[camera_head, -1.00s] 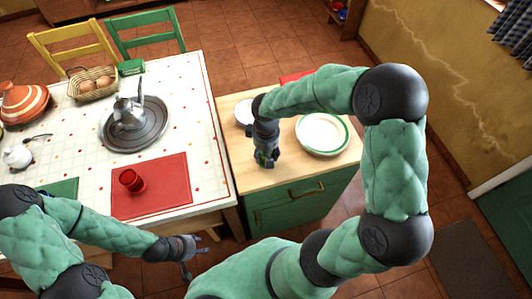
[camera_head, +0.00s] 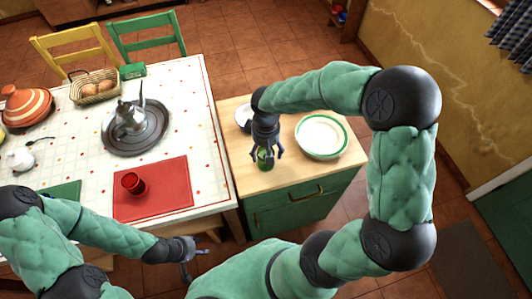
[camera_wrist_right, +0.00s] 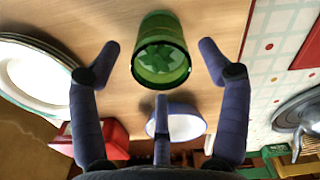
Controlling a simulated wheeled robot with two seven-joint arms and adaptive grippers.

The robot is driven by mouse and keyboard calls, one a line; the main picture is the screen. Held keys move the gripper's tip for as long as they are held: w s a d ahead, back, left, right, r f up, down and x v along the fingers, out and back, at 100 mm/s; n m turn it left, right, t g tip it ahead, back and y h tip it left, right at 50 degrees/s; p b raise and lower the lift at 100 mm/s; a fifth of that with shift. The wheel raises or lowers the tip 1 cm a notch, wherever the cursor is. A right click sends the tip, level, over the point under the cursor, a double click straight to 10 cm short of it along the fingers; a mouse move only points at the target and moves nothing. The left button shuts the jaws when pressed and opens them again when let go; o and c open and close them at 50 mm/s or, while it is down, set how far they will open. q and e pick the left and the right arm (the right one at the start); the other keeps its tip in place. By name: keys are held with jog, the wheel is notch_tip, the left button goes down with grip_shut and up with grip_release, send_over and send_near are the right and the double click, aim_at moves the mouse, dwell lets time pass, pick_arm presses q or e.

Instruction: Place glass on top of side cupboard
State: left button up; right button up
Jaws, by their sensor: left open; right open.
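A green glass (camera_head: 264,164) stands on the wooden top of the side cupboard (camera_head: 240,180). It also shows in the right wrist view (camera_wrist_right: 160,65), between the spread fingers, with clear gaps on both sides. My right gripper (camera_head: 265,152) is open, just above and around the glass, without visible contact. Its fingers spread wide in the right wrist view (camera_wrist_right: 160,75). A red glass (camera_head: 133,184) stands on the red mat (camera_head: 175,200) on the dining table. My left gripper (camera_head: 196,255) is open and empty near the table's front edge.
A green-rimmed plate (camera_head: 322,134) lies right of the green glass. A white bowl (camera_wrist_right: 180,123), blue outside, and a red object (camera_wrist_right: 108,140) are close by on the cupboard. The table holds a metal tray (camera_head: 150,148) with a kettle and an egg basket (camera_head: 96,86).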

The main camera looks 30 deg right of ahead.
pick_arm(q)
notch_tip(320, 180, up, 2)
jog(key=shift+r+p, duration=0.25)
jog(key=shift+p, duration=0.7)
pick_arm(e)
notch_tip(320, 180, up, 8)
jog(key=shift+f, duration=0.2)
